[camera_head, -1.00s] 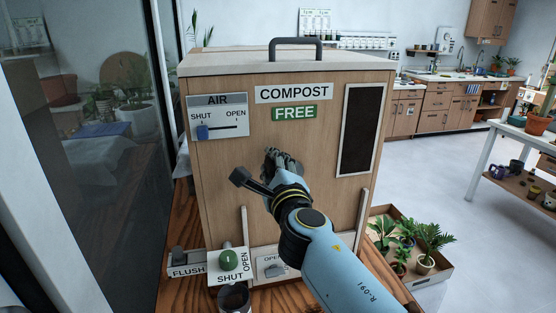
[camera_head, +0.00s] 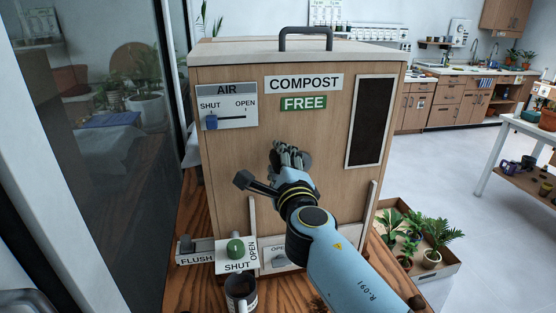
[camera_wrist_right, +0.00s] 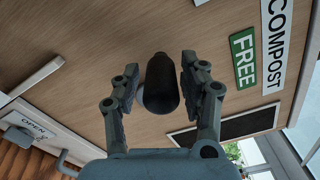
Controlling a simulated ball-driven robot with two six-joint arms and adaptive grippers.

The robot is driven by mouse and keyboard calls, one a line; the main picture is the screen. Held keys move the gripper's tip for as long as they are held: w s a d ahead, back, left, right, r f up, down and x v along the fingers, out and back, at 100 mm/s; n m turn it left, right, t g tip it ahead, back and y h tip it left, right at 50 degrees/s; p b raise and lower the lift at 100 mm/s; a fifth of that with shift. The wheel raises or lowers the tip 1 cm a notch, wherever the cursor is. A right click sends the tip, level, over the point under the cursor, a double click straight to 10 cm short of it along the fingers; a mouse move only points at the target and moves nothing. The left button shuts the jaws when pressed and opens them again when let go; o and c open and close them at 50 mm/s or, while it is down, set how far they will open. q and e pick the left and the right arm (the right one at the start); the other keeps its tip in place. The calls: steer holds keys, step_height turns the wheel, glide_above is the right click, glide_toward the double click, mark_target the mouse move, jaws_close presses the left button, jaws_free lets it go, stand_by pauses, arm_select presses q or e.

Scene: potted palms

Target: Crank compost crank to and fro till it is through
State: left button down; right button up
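The compost box (camera_head: 230,160) is a wooden cabinet with a COMPOST label and a green FREE sign (camera_head: 303,103) on its front. My right gripper (camera_head: 290,152) is at the middle of that front. In the right wrist view a dark, rounded crank handle (camera_wrist_right: 161,85) points out between the fingers of my right gripper (camera_wrist_right: 158,72). The fingers stand on both sides of it, with a gap on the left and almost none on the right. In the head view my gripper hides most of the crank. My left gripper is not in view.
The AIR slider (camera_head: 211,122) is at SHUT. A crate of potted palms (camera_head: 447,268) stands on the right. A glass pane (camera_head: 100,200) is close on the left.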

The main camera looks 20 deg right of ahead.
steer(key=shift+o, duration=0.4)
steer(key=shift+r, duration=0.1)
steer(key=shift+w, duration=0.15)
steer(key=shift+r, duration=0.1)
